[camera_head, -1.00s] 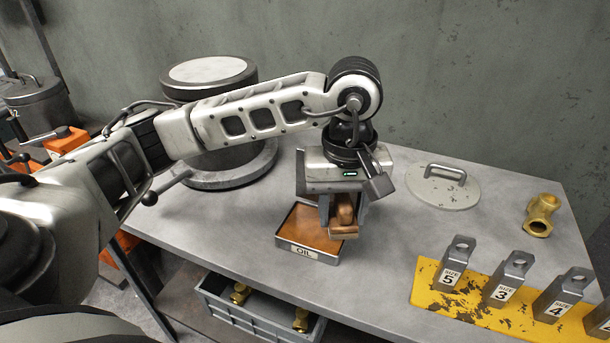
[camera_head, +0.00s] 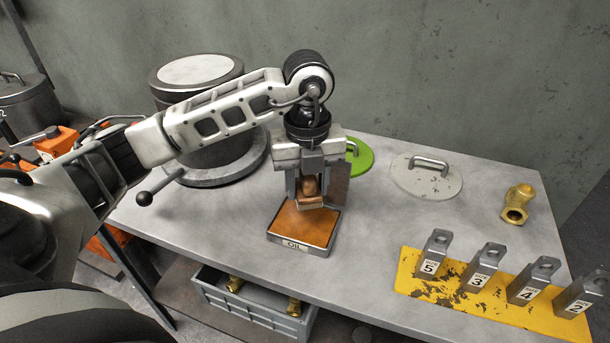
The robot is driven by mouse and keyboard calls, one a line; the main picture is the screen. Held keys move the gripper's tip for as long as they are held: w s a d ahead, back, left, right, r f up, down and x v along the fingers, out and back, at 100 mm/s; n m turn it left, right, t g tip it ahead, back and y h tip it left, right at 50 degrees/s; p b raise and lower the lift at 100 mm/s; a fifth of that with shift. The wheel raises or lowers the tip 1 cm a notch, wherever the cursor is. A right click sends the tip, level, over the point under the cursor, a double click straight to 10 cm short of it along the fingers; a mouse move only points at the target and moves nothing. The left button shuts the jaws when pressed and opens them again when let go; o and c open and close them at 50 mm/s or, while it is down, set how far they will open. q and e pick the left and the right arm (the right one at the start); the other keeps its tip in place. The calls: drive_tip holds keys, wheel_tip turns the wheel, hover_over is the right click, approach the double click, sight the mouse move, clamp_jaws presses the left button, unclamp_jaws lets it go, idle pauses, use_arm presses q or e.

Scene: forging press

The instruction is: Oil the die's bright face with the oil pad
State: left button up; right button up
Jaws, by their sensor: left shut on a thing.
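My left gripper (camera_head: 310,192) points down, shut on the oil pad (camera_head: 311,201), a small brown block with a rounded wooden handle. The pad is at the back part of the oil tray (camera_head: 289,244), a shallow square metal tray with an orange-brown inside and an OIL label. I cannot tell whether the pad touches the tray's inside. A dark, thick cylinder, apparently the die (camera_head: 197,98), stands at the back left with a bright round face (camera_head: 195,70) on top. My left arm passes in front of its side, but the bright face is clear. My right gripper is out of view.
A green lid (camera_head: 362,157) lies partly behind my gripper, with a grey handled lid (camera_head: 410,184) to its right. A brass elbow (camera_head: 518,203) stands farther right. A yellow base (camera_head: 440,290) holds several numbered size blocks. A grey crate (camera_head: 250,316) with brass parts is below the table.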

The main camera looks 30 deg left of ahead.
use_arm(q)
drive_tip(key=shift+a+n, duration=0.25)
drive_tip(key=shift+n, duration=0.95)
drive_tip(key=shift+f, duration=0.1)
drive_tip(key=shift+f+b, duration=0.4)
drive_tip(key=shift+f, duration=0.05)
wheel_tip(320, 180, down, 4)
drive_tip(key=b, duration=0.2)
drive_tip(key=shift+r+b, duration=0.2)
drive_tip(key=shift+b, duration=0.2)
drive_tip(key=shift+f+b, duration=0.45)
drive_tip(key=shift+f, duration=0.25)
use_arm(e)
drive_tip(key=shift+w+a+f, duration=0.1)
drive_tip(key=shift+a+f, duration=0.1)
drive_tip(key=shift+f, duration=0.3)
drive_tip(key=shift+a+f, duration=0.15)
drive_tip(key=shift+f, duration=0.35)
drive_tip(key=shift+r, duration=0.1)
